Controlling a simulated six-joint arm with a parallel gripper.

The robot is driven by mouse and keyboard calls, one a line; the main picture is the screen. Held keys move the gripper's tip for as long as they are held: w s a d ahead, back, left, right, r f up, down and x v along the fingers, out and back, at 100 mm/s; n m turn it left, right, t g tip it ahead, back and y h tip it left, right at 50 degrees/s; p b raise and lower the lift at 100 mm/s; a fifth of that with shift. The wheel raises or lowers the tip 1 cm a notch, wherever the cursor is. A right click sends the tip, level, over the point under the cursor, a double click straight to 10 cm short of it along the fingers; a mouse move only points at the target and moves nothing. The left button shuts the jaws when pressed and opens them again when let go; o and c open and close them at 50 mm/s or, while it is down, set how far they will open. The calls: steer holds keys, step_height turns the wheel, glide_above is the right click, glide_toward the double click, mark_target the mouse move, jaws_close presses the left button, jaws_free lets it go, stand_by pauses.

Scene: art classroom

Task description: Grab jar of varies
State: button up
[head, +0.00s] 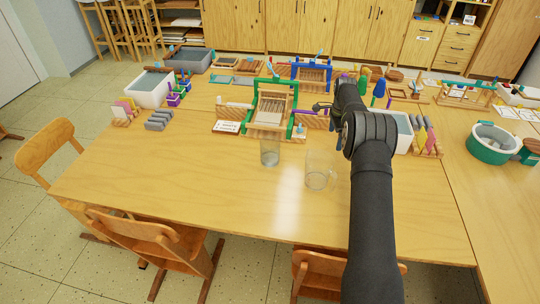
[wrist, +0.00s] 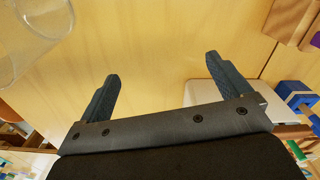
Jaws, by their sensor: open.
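A clear glass jar (head: 270,150) stands upright on the light wooden table (head: 200,185) in front of the green-framed loom. A clear glass mug (head: 320,172) with a handle stands to its right and nearer the front edge. Both look empty. My gripper (head: 322,106) is above the table, behind and to the right of both vessels, partly hidden by my arm. In the wrist view my gripper (wrist: 162,66) has its fingers apart with only bare table between them. A clear glass vessel (wrist: 32,38) shows at the top left there; I cannot tell which one it is.
A green-framed loom (head: 271,108) and a blue-framed loom (head: 312,73) stand behind. White tubs stand at left (head: 150,88) and beside my arm (head: 404,132). A green-and-white basin (head: 492,143) is at right. Wooden chairs (head: 150,240) line the front edge. The table's front left is clear.

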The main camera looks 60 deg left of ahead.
step_height(320, 180, up, 13)
steer(key=n, duration=2.7)
glide_above(271, 140)
steer(key=s+d, duration=0.2)
steer(key=d, duration=0.1)
step_height(271, 140, down, 12)
steer(key=shift+s+d+r, duration=0.1)
steer(key=shift+d, duration=0.05)
steer(key=shift+a+f, duration=0.15)
steer(key=shift+f, duration=1.2)
steer(key=shift+a+f, duration=0.15)
steer(key=shift+f, duration=1.15)
steer(key=c, duration=1.2)
steer(key=shift+r, duration=0.1)
